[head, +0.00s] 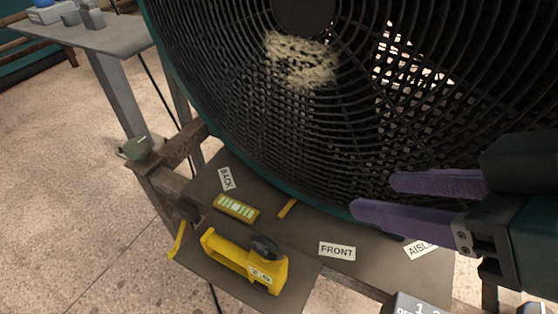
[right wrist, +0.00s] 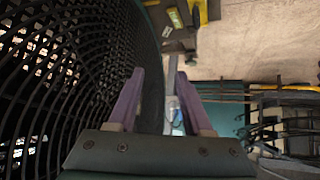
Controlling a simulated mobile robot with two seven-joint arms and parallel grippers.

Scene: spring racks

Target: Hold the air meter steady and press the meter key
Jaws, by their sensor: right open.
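The yellow air meter (head: 250,264), with a loop handle, a black round part on top and a small display, lies on the dark shelf in front of the large fan. Its key cannot be made out clearly. My right gripper (head: 374,195) is open and empty, with purple fingers, close to the fan's guard and to the upper right of the meter, well apart from it. In the right wrist view the open fingers (right wrist: 158,80) have nothing gripped between them. My left gripper is not in view.
The big black fan guard (head: 270,120) fills the upper middle. Labels BACK (head: 226,178), FRONT (head: 337,251) and AISLE (head: 420,248) lie on the shelf (head: 306,232), with a yellow striped block (head: 236,207). A numbered control box (head: 415,304) is at the bottom edge. A grey table (head: 90,38) stands upper left.

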